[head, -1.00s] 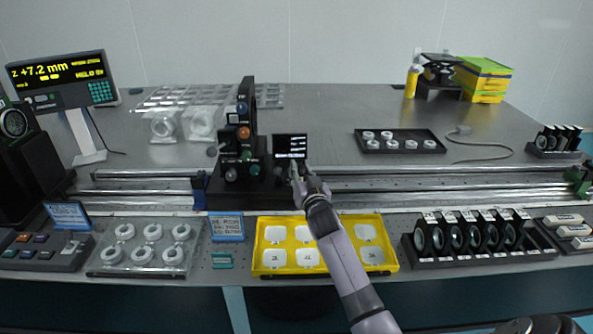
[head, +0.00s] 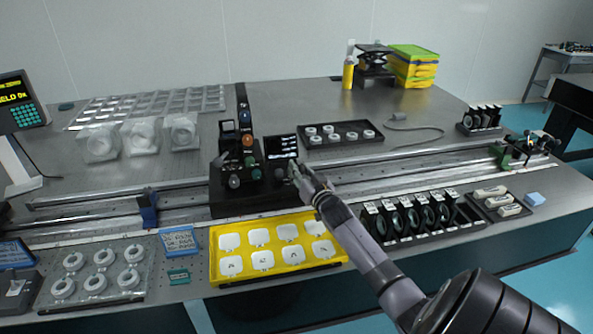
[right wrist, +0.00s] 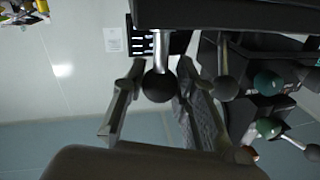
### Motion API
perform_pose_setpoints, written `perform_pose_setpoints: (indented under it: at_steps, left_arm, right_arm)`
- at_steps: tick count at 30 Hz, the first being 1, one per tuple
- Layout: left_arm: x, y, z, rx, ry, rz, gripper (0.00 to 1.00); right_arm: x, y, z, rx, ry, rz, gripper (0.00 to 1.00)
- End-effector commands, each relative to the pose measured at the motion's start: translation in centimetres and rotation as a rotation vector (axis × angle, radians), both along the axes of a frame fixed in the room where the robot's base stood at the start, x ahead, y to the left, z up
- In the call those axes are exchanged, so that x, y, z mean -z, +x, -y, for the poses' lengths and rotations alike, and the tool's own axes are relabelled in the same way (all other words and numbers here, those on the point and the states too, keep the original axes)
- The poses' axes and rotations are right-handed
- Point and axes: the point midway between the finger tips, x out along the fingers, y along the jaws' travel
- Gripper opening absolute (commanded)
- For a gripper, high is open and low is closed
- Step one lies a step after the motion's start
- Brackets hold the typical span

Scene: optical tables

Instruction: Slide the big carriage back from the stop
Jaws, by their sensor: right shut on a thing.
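The big carriage (head: 228,200) is a black block with a post, several knobs and a small screen, sitting on the long rails. A blue stop (head: 148,208) is clamped on the rail to its left, with a clear gap between them. My right gripper (head: 295,170) is at the carriage's right front side, below the screen. In the right wrist view a black ball knob (right wrist: 160,86) on a metal rod sits between the fingers, and the gripper is shut on it. My left gripper is out of view.
A green end block (head: 515,152) stands at the rail's right end; the rail between is bare. In front are a yellow tray (head: 215,262), a black lens rack (head: 400,237) and a clear tray of white rings (head: 95,300). A black tray (head: 340,143) lies behind.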

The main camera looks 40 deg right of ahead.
Motion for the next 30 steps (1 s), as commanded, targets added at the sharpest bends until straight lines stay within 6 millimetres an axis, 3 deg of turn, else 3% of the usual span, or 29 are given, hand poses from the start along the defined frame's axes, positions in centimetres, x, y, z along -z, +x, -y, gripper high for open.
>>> perform_pose_setpoints:
  at_steps: [4, 5, 14, 25, 30]
  left_arm:
    - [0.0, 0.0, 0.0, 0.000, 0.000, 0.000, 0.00]
    - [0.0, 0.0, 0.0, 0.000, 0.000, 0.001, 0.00]
    - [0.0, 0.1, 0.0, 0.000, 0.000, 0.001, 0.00]
    - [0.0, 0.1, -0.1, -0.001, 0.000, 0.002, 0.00]
    - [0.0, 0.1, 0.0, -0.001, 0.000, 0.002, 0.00]
  right_arm:
    - [-0.1, 0.0, 0.2, 0.002, -0.001, 0.001, 0.00]
    - [-0.1, 0.0, 0.2, 0.003, -0.001, 0.001, 0.27]
    - [0.0, 0.0, 0.1, 0.003, -0.001, 0.000, 0.47]
    - [0.1, -0.3, -0.1, 0.002, 0.001, -0.002, 0.47]
    - [0.2, -2.3, -0.8, 0.001, 0.002, -0.003, 0.47]
